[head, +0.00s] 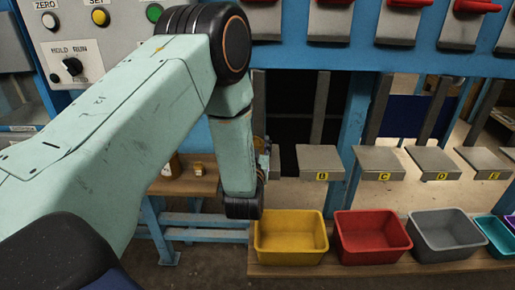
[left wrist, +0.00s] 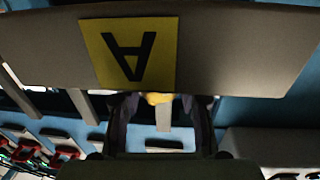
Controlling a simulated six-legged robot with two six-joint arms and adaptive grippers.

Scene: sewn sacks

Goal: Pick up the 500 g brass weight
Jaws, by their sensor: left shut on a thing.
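My left gripper (left wrist: 160,112) is shut on a small brass-yellow piece (left wrist: 157,98), seen between the two dark fingers in the left wrist view. It looks like the brass weight; its mass marking cannot be read. Its far part is hidden behind the grey plate with the yellow A label (left wrist: 215,45). In the head view my left arm hides most of the gripper (head: 263,147), and the held piece cannot be made out there. Small brass-coloured things (head: 201,169) sit on a wooden bench at the left. My right gripper is not in view.
Grey plates labelled B (head: 318,160), C (head: 378,161), D and E stand in a row. Below are a yellow bin (head: 290,237), a red bin (head: 371,236) and a grey bin (head: 447,233).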

